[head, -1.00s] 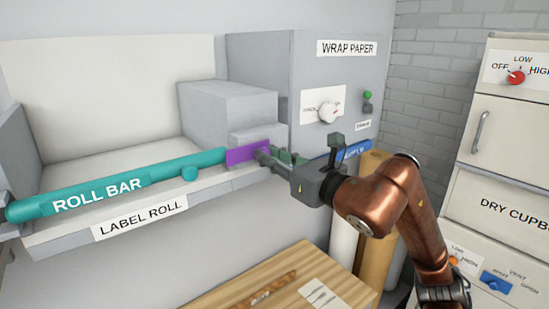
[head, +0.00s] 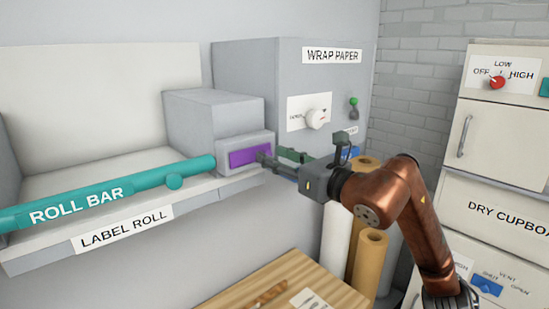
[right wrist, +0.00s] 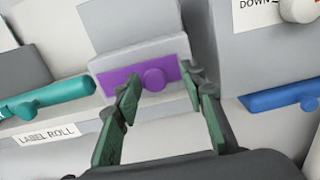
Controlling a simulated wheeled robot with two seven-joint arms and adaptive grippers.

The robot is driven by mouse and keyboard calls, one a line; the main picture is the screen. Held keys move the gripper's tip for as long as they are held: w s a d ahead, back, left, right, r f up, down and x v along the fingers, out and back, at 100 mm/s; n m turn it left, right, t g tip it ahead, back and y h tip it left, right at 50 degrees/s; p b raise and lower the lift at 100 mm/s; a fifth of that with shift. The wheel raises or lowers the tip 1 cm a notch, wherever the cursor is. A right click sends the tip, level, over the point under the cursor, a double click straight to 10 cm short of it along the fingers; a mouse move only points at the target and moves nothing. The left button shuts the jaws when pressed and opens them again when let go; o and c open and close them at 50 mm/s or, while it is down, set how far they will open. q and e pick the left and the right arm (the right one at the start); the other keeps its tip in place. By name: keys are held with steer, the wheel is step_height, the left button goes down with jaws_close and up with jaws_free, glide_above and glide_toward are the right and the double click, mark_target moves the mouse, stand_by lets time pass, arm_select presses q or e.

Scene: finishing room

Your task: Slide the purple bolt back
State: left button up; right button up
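The purple bolt (head: 246,158) sits on the front of a small grey housing at the right end of the label roll shelf. In the right wrist view it is a purple bar with a round knob (right wrist: 153,79). My right gripper (head: 268,160) is at the bolt's right end. In the right wrist view its green fingers are spread apart (right wrist: 163,82), with the knob showing between the tips. Whether either finger touches the bolt is unclear. My left gripper is out of view.
The teal roll bar (head: 110,194) ends just left of the bolt, with a small gap. The wrap paper cabinet (head: 285,85) stands right of the housing, and a blue bar (right wrist: 282,98) is on its front. Paper rolls (head: 368,262) and a wooden table (head: 290,285) are below.

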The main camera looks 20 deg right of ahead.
steer(key=shift+s+a, duration=0.15)
steer(key=v, duration=1.2)
